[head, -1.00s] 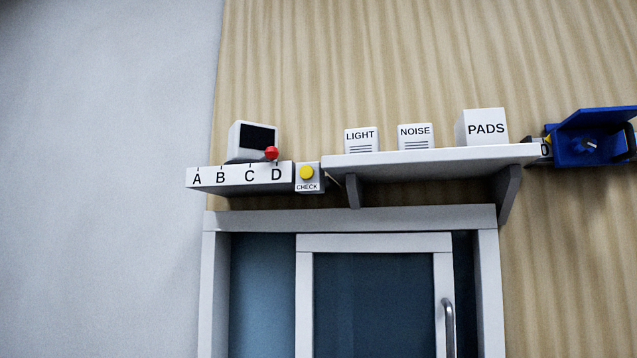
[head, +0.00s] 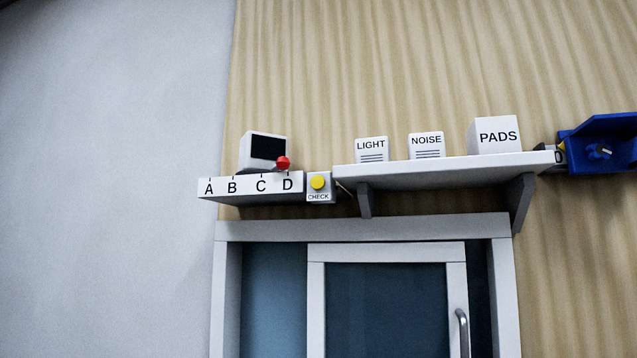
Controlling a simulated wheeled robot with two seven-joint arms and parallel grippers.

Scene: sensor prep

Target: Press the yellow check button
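The yellow check button (head: 317,182) is a round yellow disc on the front of a small white box labelled CHECK (head: 318,197). The box sits between the A B C D strip and the white shelf, above the cabinet. Nothing covers the button. Neither of my grippers shows in the head view.
A strip lettered A to D (head: 250,186) with a red knob (head: 283,163) near D and a dark-screened box (head: 264,150) is left of the button. The shelf (head: 440,170) holds LIGHT (head: 371,148), NOISE (head: 426,145) and PADS (head: 494,135) boxes. A blue bin (head: 606,155) is right; a cabinet door (head: 388,250) is below.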

